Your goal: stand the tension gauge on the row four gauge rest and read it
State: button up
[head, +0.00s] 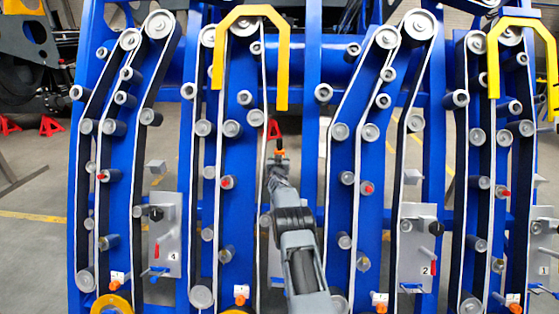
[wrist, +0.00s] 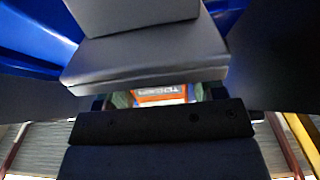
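My gripper (head: 279,162) is in the middle of the head view, at the end of my raised arm. A small orange piece, which I take as the tension gauge (head: 280,152), shows at its tips. In the wrist view the orange gauge face with pale lettering (wrist: 160,95) sits between the two fingers of my gripper (wrist: 160,98), and they look closed on it. Its reading cannot be made out. The row four panel (head: 165,255), marked 4, is to the left. A small grey bracket, likely the row four gauge rest (head: 157,168), is above it and looks empty.
Blue row frames with belts and rollers fill the head view. Yellow hooped guards (head: 284,70) and (head: 493,70) jut out at the top. Panels marked 2 (head: 415,240) and 1 (head: 545,255) are at right. My arm hides part of the middle.

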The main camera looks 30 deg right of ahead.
aim_at(279, 148)
jog(key=shift+r, duration=0.1)
jog(key=c, duration=0.8)
jog(key=shift+o, duration=0.2)
jog(key=shift+r+p, duration=2.05)
jog(key=shift+r, duration=0.95)
